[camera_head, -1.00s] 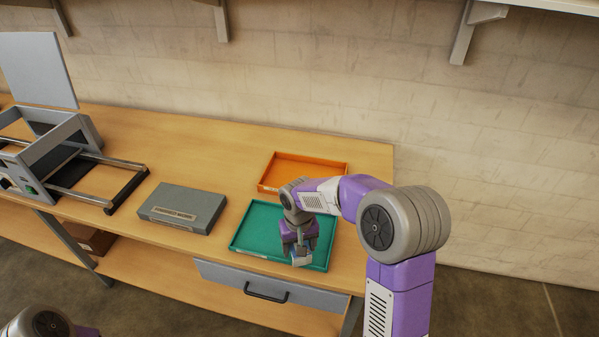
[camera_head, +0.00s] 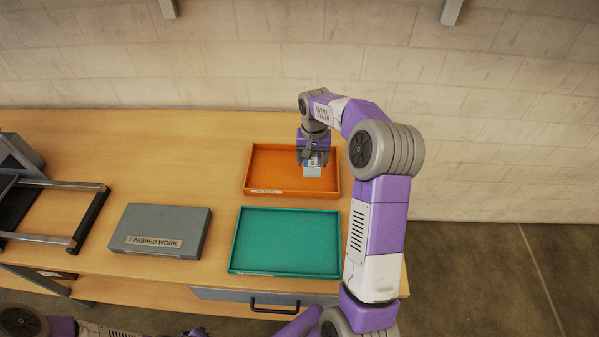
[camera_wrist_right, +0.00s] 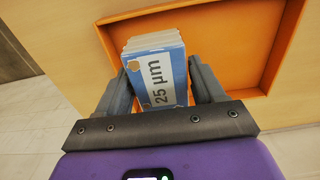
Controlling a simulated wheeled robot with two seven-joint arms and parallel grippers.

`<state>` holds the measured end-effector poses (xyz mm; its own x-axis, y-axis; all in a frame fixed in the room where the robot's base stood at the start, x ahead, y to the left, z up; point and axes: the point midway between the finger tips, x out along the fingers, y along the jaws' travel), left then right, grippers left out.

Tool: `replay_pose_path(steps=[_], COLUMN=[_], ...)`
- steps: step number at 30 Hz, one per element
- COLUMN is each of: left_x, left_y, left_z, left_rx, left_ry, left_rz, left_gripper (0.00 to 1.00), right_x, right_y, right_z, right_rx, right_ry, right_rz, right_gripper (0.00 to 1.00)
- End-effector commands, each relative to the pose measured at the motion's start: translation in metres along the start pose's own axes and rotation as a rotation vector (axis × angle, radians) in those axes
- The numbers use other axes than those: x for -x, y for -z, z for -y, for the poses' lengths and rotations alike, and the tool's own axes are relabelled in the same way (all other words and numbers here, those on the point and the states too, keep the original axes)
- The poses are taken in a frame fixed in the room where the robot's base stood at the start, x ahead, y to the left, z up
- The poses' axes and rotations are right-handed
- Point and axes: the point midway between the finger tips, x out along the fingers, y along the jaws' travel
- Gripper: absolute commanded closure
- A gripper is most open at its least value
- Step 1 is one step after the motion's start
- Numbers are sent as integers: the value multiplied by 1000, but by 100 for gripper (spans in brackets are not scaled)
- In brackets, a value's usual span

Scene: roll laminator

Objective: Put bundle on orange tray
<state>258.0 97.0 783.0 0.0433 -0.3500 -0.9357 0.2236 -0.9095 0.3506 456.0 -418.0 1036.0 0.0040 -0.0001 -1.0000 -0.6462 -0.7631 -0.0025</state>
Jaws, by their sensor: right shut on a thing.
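In the head view the bundle (camera_head: 313,170) hangs below the right gripper (camera_head: 313,158), over the right part of the orange tray (camera_head: 265,163). I cannot tell for sure whether it touches the tray floor. The rest of the orange tray looks empty, with a small label on its front rim. My left gripper is not in view; part of my left arm shows at the bottom left.
An empty green tray (camera_head: 287,240) lies in front of the orange tray. A grey box labelled "FINISHED WORK" (camera_head: 161,230) is to its left. The laminator (camera_head: 40,212) stands at the far left. The wall is behind the table; bare wood lies left of the trays.

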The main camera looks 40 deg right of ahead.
Motion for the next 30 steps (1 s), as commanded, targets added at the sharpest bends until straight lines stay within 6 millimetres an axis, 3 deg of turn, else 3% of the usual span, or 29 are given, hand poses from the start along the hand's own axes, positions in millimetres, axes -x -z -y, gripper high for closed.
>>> replay_pose_path(steps=[3,8,15,30], left_x=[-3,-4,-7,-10], left_y=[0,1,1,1], left_z=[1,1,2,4], left_rx=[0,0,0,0], left_ry=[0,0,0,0], left_rz=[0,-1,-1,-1], left_gripper=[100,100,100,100], right_x=[-22,-37,-75,-87], right_y=[-1,0,-1,0], right_z=[1,1,1,2], right_rx=[3,3,2,3], right_ry=[0,1,0,1], right_rz=[3,1,3,-1], right_gripper=[77,77,77,77])
